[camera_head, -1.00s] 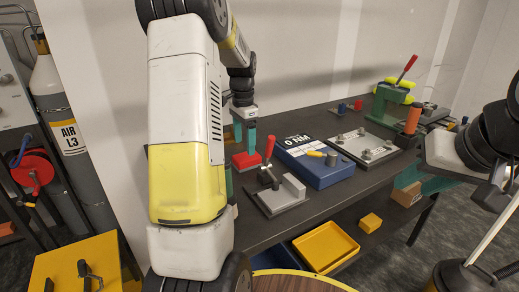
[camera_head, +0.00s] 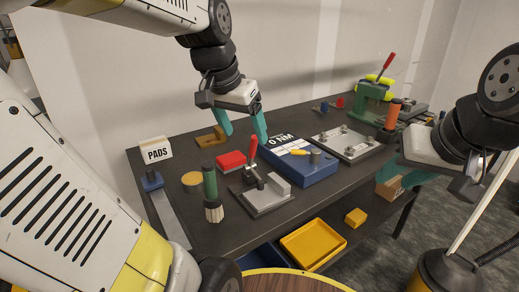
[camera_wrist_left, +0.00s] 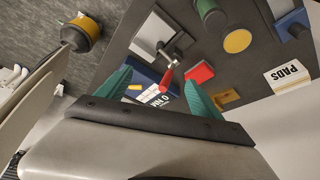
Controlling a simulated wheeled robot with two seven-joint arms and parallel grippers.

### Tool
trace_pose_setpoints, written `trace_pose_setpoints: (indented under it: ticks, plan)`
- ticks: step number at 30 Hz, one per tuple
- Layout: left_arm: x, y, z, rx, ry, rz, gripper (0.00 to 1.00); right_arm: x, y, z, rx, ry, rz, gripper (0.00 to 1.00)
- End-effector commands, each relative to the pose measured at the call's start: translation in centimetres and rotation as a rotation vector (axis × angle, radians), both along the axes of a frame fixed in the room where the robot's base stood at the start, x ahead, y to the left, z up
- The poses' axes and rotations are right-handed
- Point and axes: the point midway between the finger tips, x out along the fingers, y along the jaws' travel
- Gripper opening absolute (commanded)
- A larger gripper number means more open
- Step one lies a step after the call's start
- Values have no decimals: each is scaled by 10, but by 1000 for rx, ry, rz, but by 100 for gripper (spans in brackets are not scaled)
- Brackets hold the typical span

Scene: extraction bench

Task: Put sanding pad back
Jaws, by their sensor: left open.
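The sanding pad is not plainly identifiable; a red block (camera_head: 231,161) with a dark base lies flat on the bench and may be it. In the left wrist view the red block (camera_wrist_left: 201,72) lies beyond the fingertips. My left gripper (camera_head: 243,122) is open and empty, raised behind the red block, between a brown bracket (camera_head: 209,137) and the blue box (camera_head: 305,172). My right gripper (camera_head: 407,176) is at the bench's right front edge; its jaws are unclear beside a brown block (camera_head: 390,187).
A red-handled clamp fixture (camera_head: 262,190), a green-handled brush (camera_head: 211,196) and a yellow disc (camera_head: 192,182) stand near the red block. A metal plate (camera_head: 347,143) and a green press (camera_head: 370,105) are farther right. A yellow tray (camera_head: 312,245) is below the bench.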

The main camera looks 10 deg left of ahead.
Motion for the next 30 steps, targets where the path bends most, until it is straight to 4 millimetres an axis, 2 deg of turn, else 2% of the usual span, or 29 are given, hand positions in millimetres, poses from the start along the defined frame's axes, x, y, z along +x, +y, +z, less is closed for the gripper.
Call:
trace_pose_setpoints:
  ticks: [1,3,6,9,13,30]
  plan:
    - [-20,-9,0,-29,-34,32,76,0,0,0,0,0,0,36]
    - [-40,-17,-4,-70,-66,79,76,0,0,0,0,0,0,36]
    - [-62,-27,-11,-119,-99,133,76,0,0,0,0,0,0,36]
    - [-74,-32,-16,-150,-118,166,76,0,0,0,0,0,0,36]
    - [-79,-34,-18,-165,-125,181,76,0,0,0,0,0,0,36]
    - [-79,-34,-18,-164,-124,180,76,0,0,0,0,0,0,36]
